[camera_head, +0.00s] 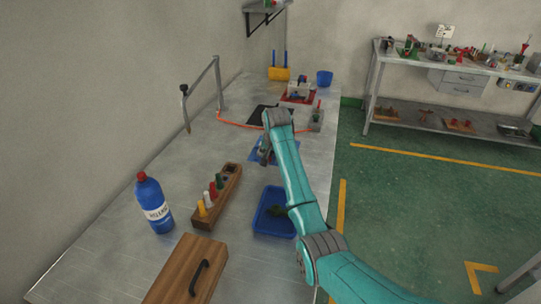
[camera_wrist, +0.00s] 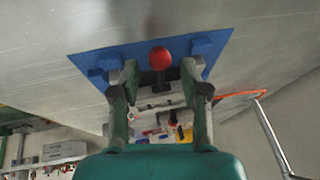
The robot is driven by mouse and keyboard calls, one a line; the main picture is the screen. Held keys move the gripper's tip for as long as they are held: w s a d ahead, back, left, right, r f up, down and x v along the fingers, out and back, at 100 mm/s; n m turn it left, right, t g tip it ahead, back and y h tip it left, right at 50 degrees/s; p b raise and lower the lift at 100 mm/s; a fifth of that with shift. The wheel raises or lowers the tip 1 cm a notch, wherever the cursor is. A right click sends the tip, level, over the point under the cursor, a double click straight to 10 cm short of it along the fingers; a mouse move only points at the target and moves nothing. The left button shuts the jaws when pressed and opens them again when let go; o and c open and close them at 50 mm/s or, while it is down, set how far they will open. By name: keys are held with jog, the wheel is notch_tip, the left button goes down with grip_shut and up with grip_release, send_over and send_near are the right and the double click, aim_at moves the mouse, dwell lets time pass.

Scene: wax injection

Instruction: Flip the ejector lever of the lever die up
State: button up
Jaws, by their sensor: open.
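A red ball knob (camera_wrist: 160,58), apparently the end of the ejector lever, shows in the wrist view on a dark stem. It appears between and just beyond the fingertips of my gripper (camera_wrist: 160,80), which is open with a gap around it. I cannot tell whether the fingers touch the lever. The die's body is mostly hidden behind the fingers. A blue mat (camera_wrist: 213,48) lies behind the knob. In the head view my gripper (camera_head: 265,156) hangs over the blue mat (camera_head: 287,155), and my arm hides the lever die there.
A blue tray (camera_head: 262,222) with dark green pieces stands nearer. Left of it are a wooden rack (camera_head: 230,190), a blue bottle (camera_head: 152,205) and a wooden box (camera_head: 185,268). A hooked metal stand (camera_head: 218,85) and an orange hose (camera_head: 235,124) are beyond. Bare bench lies left of the mat.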

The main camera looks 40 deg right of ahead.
jog(key=shift+w+f, duration=0.1)
jog(key=shift+f, duration=0.1)
grip_shut()
jog(key=shift+w+d+r+g+y, duration=0.15)
jog(key=shift+d+r+g+y, duration=0.1)
jog(key=shift+r+g+y, duration=0.35)
jog(key=shift+w+d+r+g+y, duration=0.1)
jog(key=shift+d+r+g+y, duration=0.1)
jog(key=shift+g+y, duration=0.45)
jog(key=shift+w+d+r+g+y, duration=0.15)
jog(key=shift+g+y, duration=0.2)
jog(key=shift+y, duration=0.5)
jog(key=shift+s+a, duration=0.1)
grip_release()
